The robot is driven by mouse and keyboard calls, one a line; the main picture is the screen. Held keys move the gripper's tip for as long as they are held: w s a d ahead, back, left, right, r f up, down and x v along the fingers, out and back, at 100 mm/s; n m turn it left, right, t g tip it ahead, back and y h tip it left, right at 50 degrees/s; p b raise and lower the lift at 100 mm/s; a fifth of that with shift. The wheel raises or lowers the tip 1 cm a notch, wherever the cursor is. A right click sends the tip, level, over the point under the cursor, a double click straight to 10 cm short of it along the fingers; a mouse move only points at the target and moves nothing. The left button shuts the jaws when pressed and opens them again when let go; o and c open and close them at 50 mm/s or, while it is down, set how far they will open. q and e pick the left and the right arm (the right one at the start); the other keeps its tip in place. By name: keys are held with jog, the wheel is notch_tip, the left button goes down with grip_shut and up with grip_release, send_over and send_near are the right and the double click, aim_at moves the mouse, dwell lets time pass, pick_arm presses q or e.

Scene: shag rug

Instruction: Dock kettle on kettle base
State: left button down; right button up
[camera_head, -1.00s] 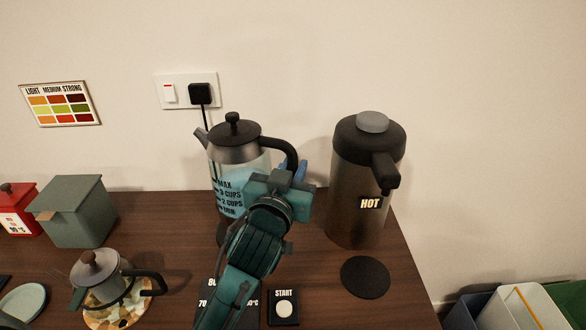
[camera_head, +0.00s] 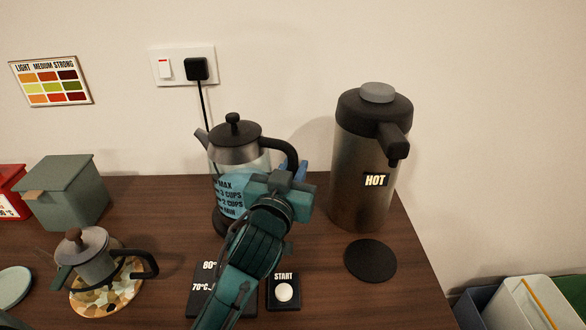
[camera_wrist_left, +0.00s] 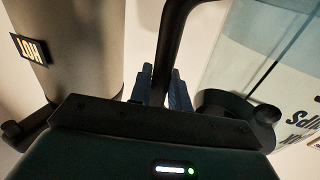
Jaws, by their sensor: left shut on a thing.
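The kettle (camera_head: 226,172) is a glass jug with a grey collar, black lid and black handle, upright at the back of the wooden counter. My left gripper (camera_head: 284,178) is shut on its black handle; the wrist view shows the fingers (camera_wrist_left: 163,90) around the handle (camera_wrist_left: 172,45). The glass (camera_wrist_left: 262,50) fills the right of that view. A dark round piece (camera_head: 219,222), apparently the kettle base, shows low at the kettle's left; my arm hides most of it. I cannot tell whether the kettle touches it. My right gripper is out of view.
A tall HOT flask (camera_head: 360,200) stands close on the right, with a black disc (camera_head: 370,261) before it. A START button (camera_head: 283,292) and temperature panel (camera_head: 205,292) lie in front. A small pot (camera_head: 95,262) sits left. A wall plug (camera_head: 196,68) has a cord running down behind the kettle.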

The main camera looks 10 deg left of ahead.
pick_arm(q)
jog(key=shift+a+r+p, duration=0.25)
jog(key=shift+r+p, duration=0.1)
jog(key=shift+p, duration=0.15)
dwell(1.2)
